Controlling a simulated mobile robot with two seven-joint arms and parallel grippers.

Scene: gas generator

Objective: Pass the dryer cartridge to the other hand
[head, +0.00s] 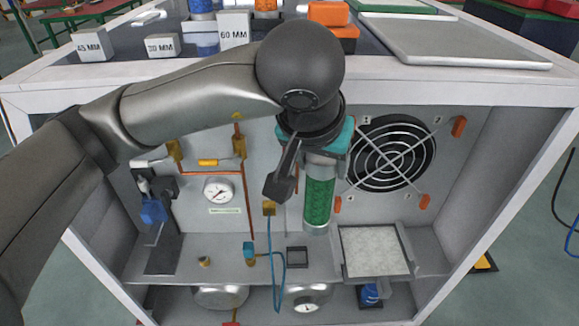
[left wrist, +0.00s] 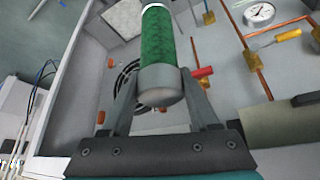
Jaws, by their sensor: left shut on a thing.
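The dryer cartridge (head: 319,200) is a green cylinder with pale grey ends. It stands about upright inside the open cabinet in the head view, left of the fan grille. My left gripper (head: 298,172) reaches down from above and is around the cartridge's upper end; one dark finger shows and the other is hidden. In the left wrist view both fingers of the left gripper (left wrist: 160,88) close on the grey end of the cartridge (left wrist: 158,45). Whether the cartridge's lower end touches anything is hard to tell. My right gripper is not in view.
A round fan grille (head: 390,153) is right of the cartridge. A pressure gauge (head: 218,191), copper pipes and a blue hose (head: 270,245) are left of it. A white filter panel (head: 375,250) lies below right. Labelled blocks (head: 92,44) and a grey tray (head: 460,42) sit on top.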

